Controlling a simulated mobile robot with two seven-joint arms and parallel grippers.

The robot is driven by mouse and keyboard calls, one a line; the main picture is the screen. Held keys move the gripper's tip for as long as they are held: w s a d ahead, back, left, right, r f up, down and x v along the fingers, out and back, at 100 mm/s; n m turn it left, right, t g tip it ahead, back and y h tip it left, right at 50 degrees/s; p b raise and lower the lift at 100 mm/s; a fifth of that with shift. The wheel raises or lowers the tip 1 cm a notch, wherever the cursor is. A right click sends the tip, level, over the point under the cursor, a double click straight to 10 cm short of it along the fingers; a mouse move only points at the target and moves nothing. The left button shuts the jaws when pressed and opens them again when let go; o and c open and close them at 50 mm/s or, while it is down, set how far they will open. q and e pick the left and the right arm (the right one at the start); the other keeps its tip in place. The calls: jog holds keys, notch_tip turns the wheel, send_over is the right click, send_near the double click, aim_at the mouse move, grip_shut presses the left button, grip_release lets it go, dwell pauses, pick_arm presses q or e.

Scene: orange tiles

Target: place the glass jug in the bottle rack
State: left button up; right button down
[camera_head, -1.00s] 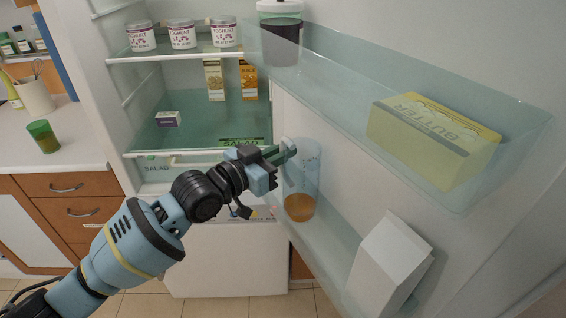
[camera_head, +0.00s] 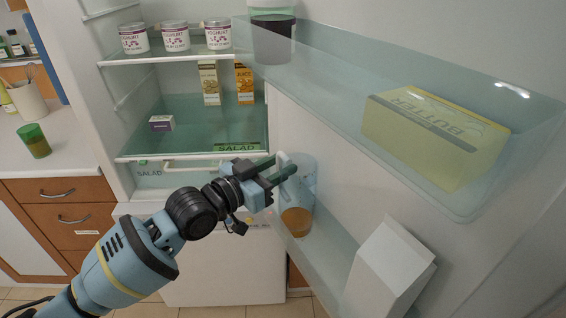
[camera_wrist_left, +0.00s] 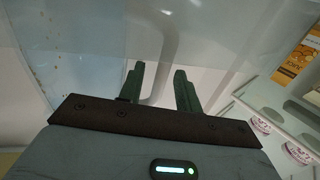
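The clear glass jug (camera_head: 308,180), with amber liquid at its bottom, stands upright at the lower shelf (camera_head: 334,242) of the open fridge door. Its pale handle (camera_head: 288,166) faces my left gripper (camera_head: 277,172). The gripper's two green fingers are apart, at the handle. In the left wrist view the handle (camera_wrist_left: 171,48) runs between the open fingers (camera_wrist_left: 159,80). Whether they touch it I cannot tell. I cannot tell which part is the bottle rack; the lower door shelf is the likeliest. My right gripper is out of view.
A white carton (camera_head: 390,270) stands on the lower door shelf, right of the jug. The upper door shelf (camera_head: 345,105) holds a butter box (camera_head: 435,135) and a dark-filled container (camera_head: 272,42). Fridge shelves at left hold yoghurt tubs (camera_head: 175,37) and cartons (camera_head: 209,83).

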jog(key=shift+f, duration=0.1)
pick_arm(q)
jog(key=shift+s+r, duration=0.25)
jog(key=shift+r, duration=0.05)
jog(key=v, duration=1.2)
jog(key=shift+s, duration=0.25)
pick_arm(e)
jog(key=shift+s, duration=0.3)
pick_arm(q)
jog(key=shift+w+d, duration=0.1)
jog(key=shift+d, duration=0.05)
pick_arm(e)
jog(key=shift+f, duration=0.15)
